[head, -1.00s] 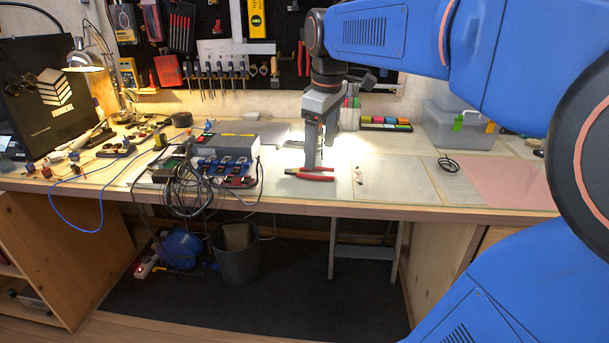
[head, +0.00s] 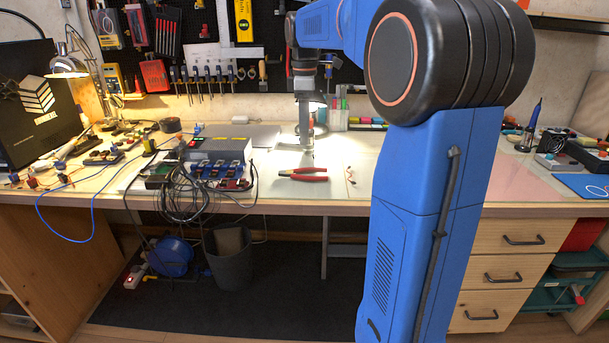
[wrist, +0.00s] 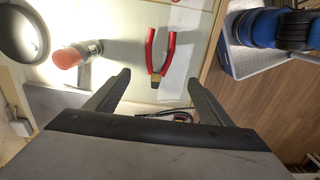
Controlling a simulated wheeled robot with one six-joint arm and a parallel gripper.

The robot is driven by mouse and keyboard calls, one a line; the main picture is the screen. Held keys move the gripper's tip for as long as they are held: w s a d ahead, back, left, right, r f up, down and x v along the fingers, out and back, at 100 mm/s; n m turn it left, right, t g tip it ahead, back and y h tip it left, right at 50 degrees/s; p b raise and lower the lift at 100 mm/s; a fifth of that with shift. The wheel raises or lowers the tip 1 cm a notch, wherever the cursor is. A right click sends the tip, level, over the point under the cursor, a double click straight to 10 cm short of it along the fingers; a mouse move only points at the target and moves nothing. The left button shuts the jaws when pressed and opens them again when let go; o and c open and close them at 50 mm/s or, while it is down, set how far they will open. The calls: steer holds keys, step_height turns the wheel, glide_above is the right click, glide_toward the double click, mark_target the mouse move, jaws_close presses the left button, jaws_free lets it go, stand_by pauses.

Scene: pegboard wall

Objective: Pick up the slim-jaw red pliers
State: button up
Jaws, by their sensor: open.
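The red pliers (head: 302,174) lie on the workbench near its front edge in the head view. In the wrist view the pliers (wrist: 160,59) lie flat with two red handles spread toward the top and the short dark jaws toward my gripper. My gripper (wrist: 160,92) is open and empty, with one finger on each side below the jaws. In the head view my gripper (head: 307,142) points down just behind the pliers, apart from them; its fingers are hard to make out there.
A grey power unit (head: 217,150) and tangled black cables (head: 182,190) sit left of the pliers. In the wrist view a red-topped cylinder (wrist: 75,56) stands left of the pliers. A small item with thin wires (head: 350,175) lies to their right. The bench edge is close in front.

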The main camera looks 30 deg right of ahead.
step_height(320, 180, down, 13)
steer(key=shift+w+d, duration=0.1)
steer(key=shift+d, duration=0.05)
stand_by(0.5)
steer(key=shift+c, duration=0.3)
steer(key=c, duration=1.3)
steer(key=shift+o, duration=0.2)
steer(key=shift+r, duration=0.2)
step_height(320, 180, up, 10)
steer(key=shift+f, duration=0.15)
